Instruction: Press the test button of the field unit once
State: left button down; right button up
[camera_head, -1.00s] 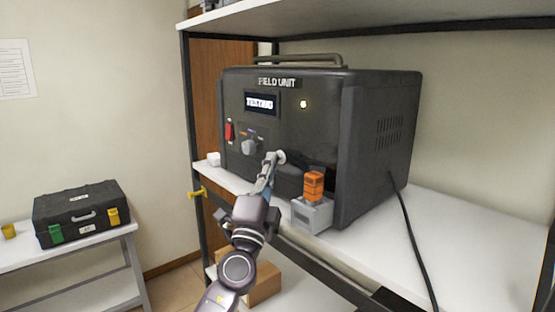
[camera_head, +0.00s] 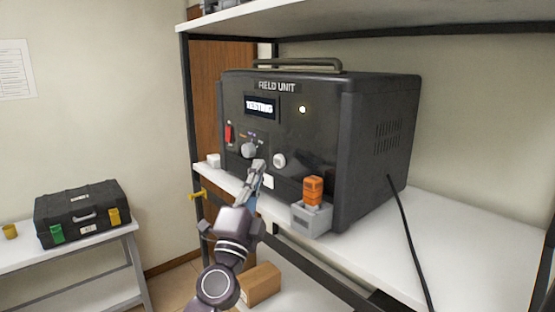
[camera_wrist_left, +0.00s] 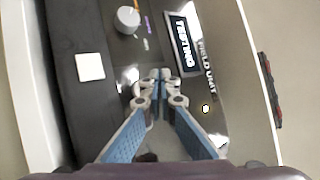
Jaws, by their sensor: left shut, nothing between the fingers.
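The field unit (camera_head: 300,135) is a dark box on the shelf, its front panel lit by a screen (camera_head: 259,106) reading "TESTING". A round white button (camera_head: 279,160) sits low on the panel, right of a grey knob (camera_head: 249,150). My left gripper (camera_head: 258,166) is shut and empty, in front of the panel between knob and button, apart from the button in the picture. In the left wrist view the shut fingers (camera_wrist_left: 160,76) point at the panel, with the knob (camera_wrist_left: 128,20) and screen (camera_wrist_left: 185,46) beyond; I cannot make out the button clearly there.
A red switch (camera_head: 229,132) and a small lit lamp (camera_head: 302,109) are on the panel. An orange-topped grey block (camera_head: 313,210) stands at the shelf's front edge, right of my arm. A black cable (camera_head: 408,240) runs over the white shelf. A black case (camera_head: 82,212) lies on the left table.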

pick_arm(q)
jog(key=shift+s+a+p, duration=0.35)
jog(key=shift+s+a, duration=0.5)
jog(key=shift+a, duration=0.3)
